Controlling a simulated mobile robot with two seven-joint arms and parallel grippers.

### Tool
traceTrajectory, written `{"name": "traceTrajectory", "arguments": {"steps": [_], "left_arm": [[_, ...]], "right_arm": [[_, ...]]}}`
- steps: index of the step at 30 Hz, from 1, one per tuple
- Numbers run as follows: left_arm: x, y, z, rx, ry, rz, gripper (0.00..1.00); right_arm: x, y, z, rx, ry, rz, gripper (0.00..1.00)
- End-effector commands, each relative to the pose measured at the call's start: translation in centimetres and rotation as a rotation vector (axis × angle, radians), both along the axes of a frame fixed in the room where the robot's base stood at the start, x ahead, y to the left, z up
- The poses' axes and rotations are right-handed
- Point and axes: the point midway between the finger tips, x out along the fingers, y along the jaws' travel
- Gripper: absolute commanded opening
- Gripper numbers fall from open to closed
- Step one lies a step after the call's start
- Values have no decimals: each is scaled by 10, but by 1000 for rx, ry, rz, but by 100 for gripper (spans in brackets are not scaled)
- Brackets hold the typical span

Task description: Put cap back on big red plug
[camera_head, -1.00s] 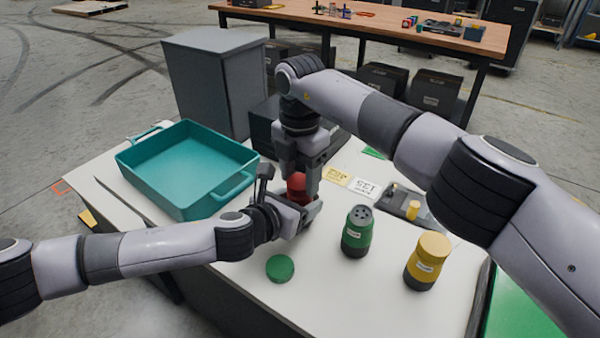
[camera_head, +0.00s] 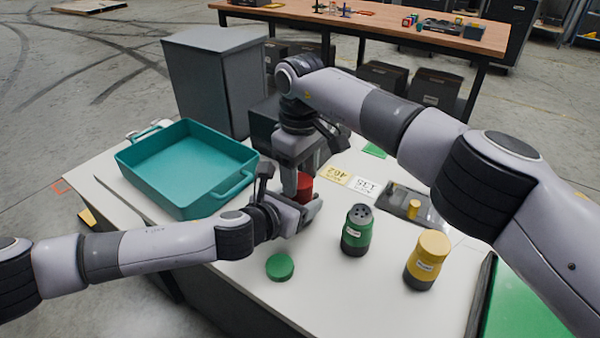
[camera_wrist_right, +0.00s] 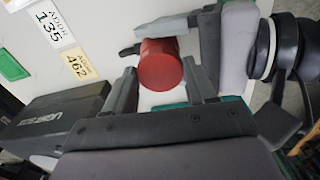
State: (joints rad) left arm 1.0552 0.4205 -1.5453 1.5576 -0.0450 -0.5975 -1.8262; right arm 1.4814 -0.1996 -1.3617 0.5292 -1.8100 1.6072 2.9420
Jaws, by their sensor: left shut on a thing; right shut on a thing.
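The big red plug (camera_head: 304,188) stands upright at the middle of the white table, mostly hidden between my two grippers. Its red cap (camera_wrist_right: 162,64) shows as a smooth round top in the right wrist view. My right gripper (camera_head: 297,184) points down from above and is shut on the red cap; its fingers flank the cap in the right wrist view (camera_wrist_right: 160,82). My left gripper (camera_head: 300,210) comes in low from the left and is shut around the plug's lower part. The seam between cap and plug is hidden.
A green plug (camera_head: 357,230) and a yellow plug (camera_head: 427,260) stand at right. A green cap (camera_head: 280,267) lies in front. A teal tote (camera_head: 180,195) is at left. A dark box (camera_wrist_right: 60,118) stands behind the grippers. Label cards (camera_head: 367,187) lie behind the green plug.

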Motion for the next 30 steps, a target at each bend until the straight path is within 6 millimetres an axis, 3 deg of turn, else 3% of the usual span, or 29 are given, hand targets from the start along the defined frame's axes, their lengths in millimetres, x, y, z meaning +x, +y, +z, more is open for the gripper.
{"name": "traceTrajectory", "arguments": {"steps": [12,13,15,24,30], "left_arm": [[0,1,-1,1,2,2,0],[0,1,-1,1,2,2,0],[0,1,-1,1,2,2,0],[0,1,-1,1,2,2,0],[1,1,-1,1,2,3,0]], "right_arm": [[0,0,1,0,-1,-62,27],[0,0,1,0,-1,-61,65],[0,0,1,0,-1,-61,81],[-1,1,2,2,2,-58,81],[-1,2,23,3,-1,-56,81]]}}
